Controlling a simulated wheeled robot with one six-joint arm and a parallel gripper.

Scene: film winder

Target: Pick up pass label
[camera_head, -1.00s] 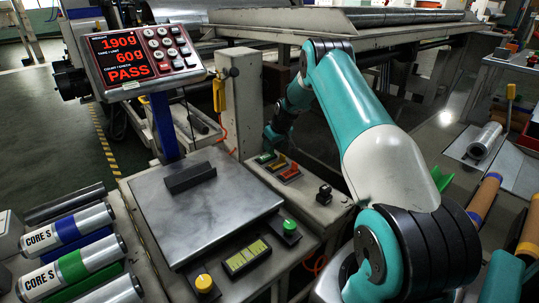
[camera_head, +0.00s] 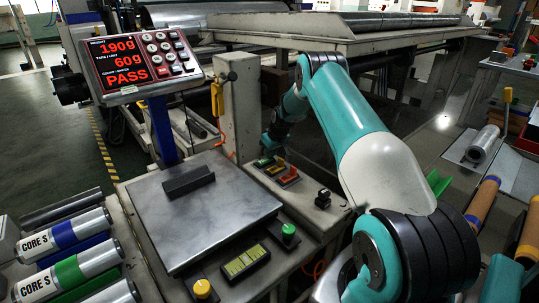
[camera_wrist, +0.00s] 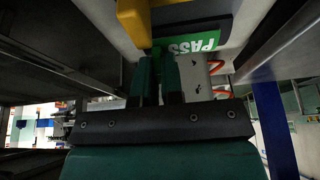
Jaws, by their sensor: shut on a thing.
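The green pass label (camera_wrist: 200,42) shows in the wrist view, its white "PASS" lettering upside down, beside a yellow and black block. My gripper (camera_wrist: 158,52) has its dark green fingers close together and shut on the label's near edge. The exact contact is partly hidden by the fingers. In the head view my arm reaches over to the small panel with green, yellow and red pieces (camera_head: 277,169). The fingertips are too small and dark to make out there.
A metal scale plate (camera_head: 205,205) stands left of the panel, with a red "PASS" display (camera_head: 135,62) behind it. A grey post (camera_head: 243,105) rises close to my wrist. Core rolls (camera_head: 65,240) lie at the left. A control box (camera_head: 245,262) sits in front.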

